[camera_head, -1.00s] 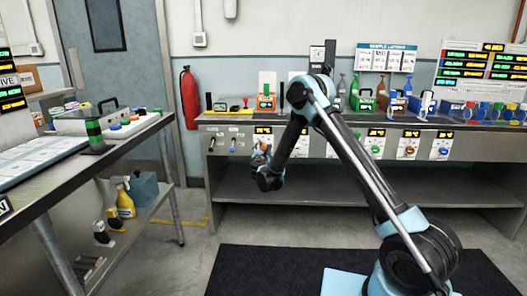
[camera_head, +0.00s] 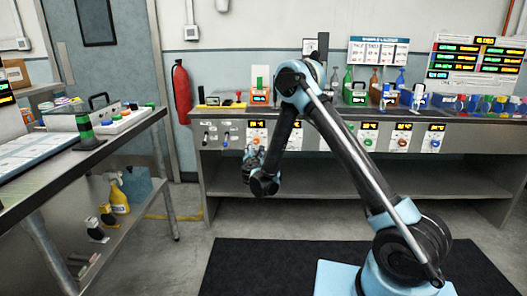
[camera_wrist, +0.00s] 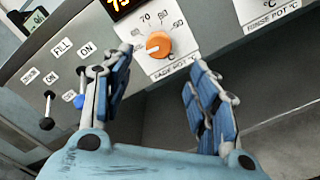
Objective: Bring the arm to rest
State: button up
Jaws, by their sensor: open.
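My arm stands on the right of the head view, raised to an elbow and then bent down to the left. My gripper (camera_head: 252,158) hangs in front of the back bench's control panel. In the wrist view my gripper (camera_wrist: 160,95) is open, its two blue fingers apart with nothing between them. An orange knob (camera_wrist: 159,44) on the panel shows beyond the gap between the fingers. Black and blue levers sit left of the knob, and the left finger partly covers that area. I cannot tell how far the fingertips are from the panel.
The back bench (camera_head: 330,185) carries bottles, stands and coloured containers on top. A side bench (camera_head: 60,175) at left holds a tray and a green-banded black object (camera_head: 86,132). A red fire extinguisher (camera_head: 181,92) hangs on the wall.

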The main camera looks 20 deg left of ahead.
jog(key=w+d+r+m+g+h, duration=0.1)
jog(key=w+d+r+m+h, duration=0.25)
jog(key=d, duration=0.75)
jog(key=w+d+r+m+g+h, duration=0.1)
jog(key=d+r+m+h, duration=0.1)
jog(key=d+r+m, duration=0.65)
jog(key=s+d+r+m+g+h, duration=0.1)
jog(key=s+d+r+m+g, duration=0.2)
jog(key=d, duration=0.9)
jog(key=s+d+m+g+h, duration=0.15)
jog(key=s+d, duration=0.45)
jog(key=d, duration=0.6)
jog(key=s+d+f+m+g, duration=0.1)
jog(key=s+d+m+g, duration=0.2)
jog(key=s+d, duration=0.55)
jog(key=s+d+f+m+g, duration=0.15)
jog(key=s+d+m, duration=0.3)
jog(key=s, duration=0.65)
jog(key=s+f+m+g+y, duration=0.1)
jog(key=s+f+m+g, duration=0.1)
jog(key=s, duration=0.8)
jog(key=s+d+f+m+g+y, duration=0.1)
jog(key=s+f, duration=0.4)
jog(key=s, duration=0.5)
jog(key=m+g+y, duration=0.1)
jog(key=m, duration=0.1)
jog(key=shift+f+m+y, duration=0.25)
jog(key=shift+m+y, duration=0.05)
